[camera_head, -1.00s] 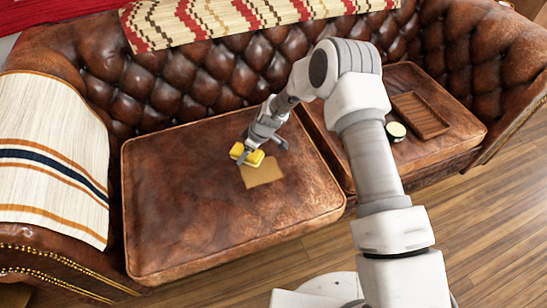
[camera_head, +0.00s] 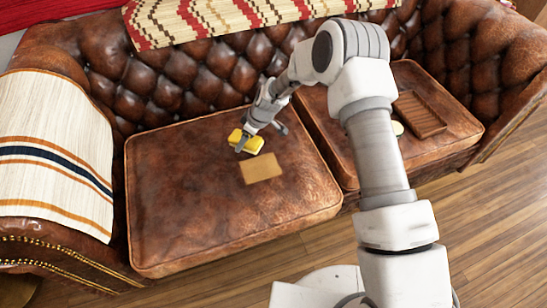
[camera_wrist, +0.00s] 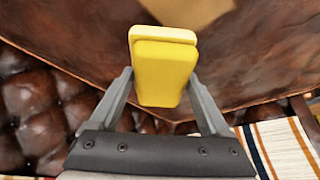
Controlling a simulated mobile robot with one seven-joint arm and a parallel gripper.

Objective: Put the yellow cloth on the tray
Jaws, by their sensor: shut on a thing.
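The yellow cloth (camera_head: 246,143) looks like a thick folded block with a paler layer; it also shows in the wrist view (camera_wrist: 165,72). My gripper (camera_head: 256,140) is shut on it, with one finger on each side in the wrist view (camera_wrist: 161,78). The cloth appears held above the left seat cushion, behind a flat tan square. The tray (camera_head: 421,112) is brown, rectangular and slatted. It lies on the right seat cushion, well to the right of my gripper, its left edge close to my arm in the picture.
The tan square (camera_head: 262,169) lies flat on the left cushion (camera_head: 200,215). A pale round item (camera_head: 398,129) beside the tray is partly hidden by my arm. The tufted sofa back (camera_head: 200,85) rises behind. A striped blanket (camera_head: 50,165) covers the left armrest.

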